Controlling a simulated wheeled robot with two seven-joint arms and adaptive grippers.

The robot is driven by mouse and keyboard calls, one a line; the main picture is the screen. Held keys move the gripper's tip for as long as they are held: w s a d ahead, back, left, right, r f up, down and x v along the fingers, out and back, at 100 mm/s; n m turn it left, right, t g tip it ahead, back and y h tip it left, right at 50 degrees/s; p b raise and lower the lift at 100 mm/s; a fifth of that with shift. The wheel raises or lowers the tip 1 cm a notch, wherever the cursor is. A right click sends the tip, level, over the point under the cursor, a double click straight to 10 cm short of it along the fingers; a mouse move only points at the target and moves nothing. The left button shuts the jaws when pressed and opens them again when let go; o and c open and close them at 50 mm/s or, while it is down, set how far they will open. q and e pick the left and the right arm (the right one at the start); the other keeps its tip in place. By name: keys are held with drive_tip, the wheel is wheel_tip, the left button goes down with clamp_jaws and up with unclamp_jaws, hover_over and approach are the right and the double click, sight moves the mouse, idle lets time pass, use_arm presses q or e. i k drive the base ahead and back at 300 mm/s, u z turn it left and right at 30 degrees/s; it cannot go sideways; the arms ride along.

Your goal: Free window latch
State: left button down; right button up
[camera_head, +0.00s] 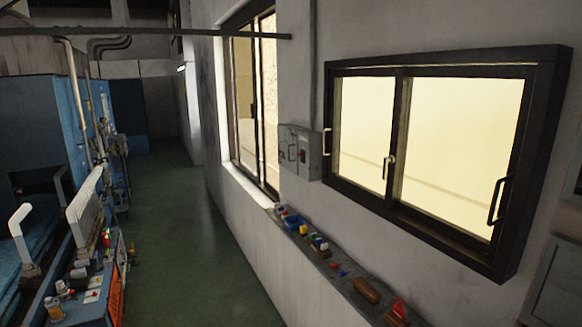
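A dark-framed sliding window (334,188) is mounted on the white wall at the right. It has two bright panes, a narrower left one (362,130) and a wider right one (455,150). A small light-coloured latch handle (388,168) sits at the middle stile between the panes. A dark pull handle (497,200) is on the right side of the frame, and a pale handle (326,142) is on the left side. Whether the latch is fastened cannot be told. Neither of my grippers shows in the view.
A narrow ledge (330,268) below the window holds several small coloured items and a brown block (366,290). A grey electrical box (300,152) is left of the window. A second window (255,100) stands farther back. Blue machinery (35,120) lines the left; the green floor (185,240) between is clear.

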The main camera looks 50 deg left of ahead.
sight(390, 159)
drive_tip(key=u, duration=3.05)
drive_tip(key=i, duration=0.5)
drive_tip(key=z, duration=1.15)
